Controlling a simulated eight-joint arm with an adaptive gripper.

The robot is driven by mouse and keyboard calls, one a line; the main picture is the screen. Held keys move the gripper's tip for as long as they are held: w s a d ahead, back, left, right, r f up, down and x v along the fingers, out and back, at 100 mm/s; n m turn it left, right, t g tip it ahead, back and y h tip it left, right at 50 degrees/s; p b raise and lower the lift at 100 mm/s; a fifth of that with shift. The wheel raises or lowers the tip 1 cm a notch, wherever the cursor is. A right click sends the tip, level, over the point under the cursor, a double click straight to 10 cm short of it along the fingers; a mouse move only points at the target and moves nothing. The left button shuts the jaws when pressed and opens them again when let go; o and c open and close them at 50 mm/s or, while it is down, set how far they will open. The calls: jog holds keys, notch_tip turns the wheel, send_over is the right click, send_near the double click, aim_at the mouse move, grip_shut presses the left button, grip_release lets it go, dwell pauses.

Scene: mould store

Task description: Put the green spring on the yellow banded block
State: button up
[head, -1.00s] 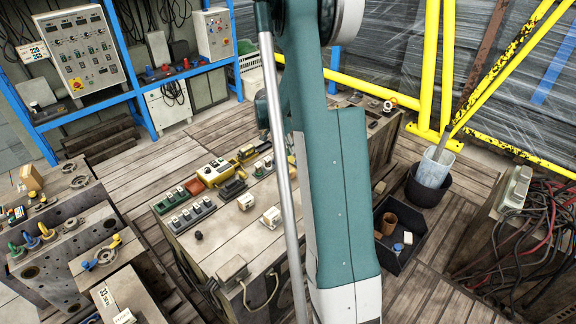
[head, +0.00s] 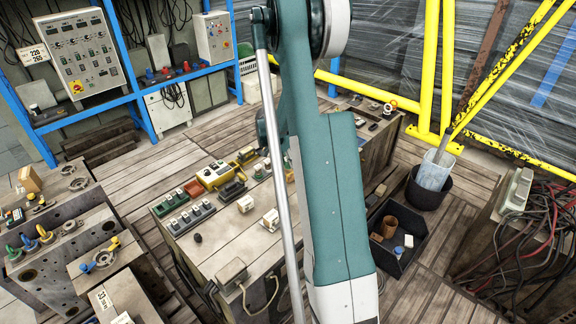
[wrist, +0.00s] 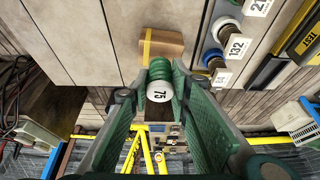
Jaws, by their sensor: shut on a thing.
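In the wrist view, the green spring (wrist: 159,71) with a white end marked 75 is between the fingertips of my gripper (wrist: 160,91), which is shut on it. The block (wrist: 171,49), brown wood with a yellow band (wrist: 147,46), lies just beyond the spring on a pale surface. The spring's far end borders the block's near edge in the picture; I cannot tell whether they touch. In the head view, my own arm covers the gripper, and I cannot make out the spring or the block there.
Beside the block in the wrist view are a piece marked 132 (wrist: 236,47) and a black and yellow TEST box (wrist: 300,45). In the head view, the worktop (head: 215,255) holds switch boxes and a yellow control box (head: 211,174). A black tray (head: 409,234) lies on the floor to the right.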

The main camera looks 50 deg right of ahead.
jog(key=shift+f, duration=1)
jog(key=shift+f, duration=0.15)
jog(key=o, duration=0.9)
jog(key=p+v, duration=0.1)
jog(key=v, duration=1.1)
jog(key=shift+a+r, duration=0.15)
jog(key=shift+r, duration=0.1)
